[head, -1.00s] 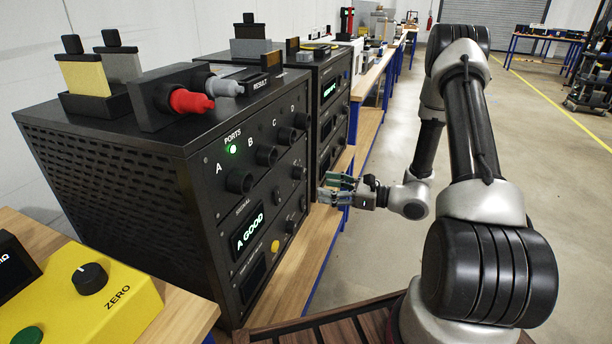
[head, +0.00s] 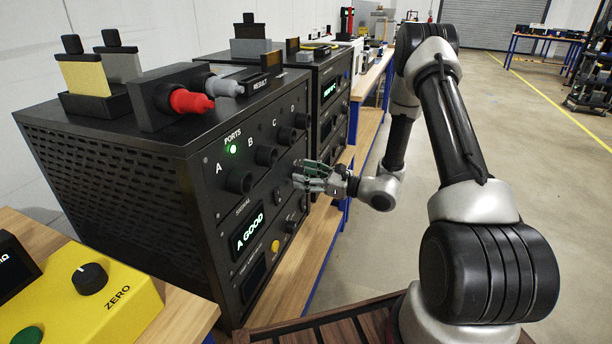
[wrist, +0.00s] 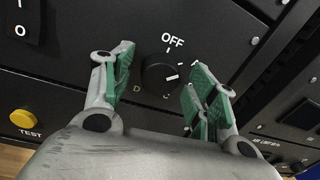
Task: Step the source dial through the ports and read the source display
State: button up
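The black source dial (wrist: 160,74) lies between my gripper's fingers in the wrist view, below the word OFF. A white mark shows on its right side; a D is readable below, and other letters are partly covered. My gripper (wrist: 160,66) is open around the dial; contact cannot be told. In the head view my gripper (head: 302,175) is at the front of the near black rack unit (head: 205,180) and hides the dial. The lit display (head: 248,232) on that unit reads "A GOOD". A green light (head: 232,149) glows above port A (head: 240,181).
Ports B, C and D run along the panel's top. A yellow TEST button (wrist: 25,119) and a rocker switch (wrist: 22,20) are left of the dial. A yellow ZERO box (head: 95,300) stands at the near left. Open floor lies right of my arm.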

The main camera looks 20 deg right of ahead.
jog(key=c, duration=0.9)
jog(key=shift+o, duration=0.2)
jog(key=m, duration=0.4)
jog(key=shift+m, duration=0.3)
jog(key=m, duration=0.4)
jog(key=shift+w+d+m+g, duration=0.1)
jog(key=shift+m+g, duration=0.2)
jog(key=shift+m, duration=0.1)
jog(key=o, duration=1)
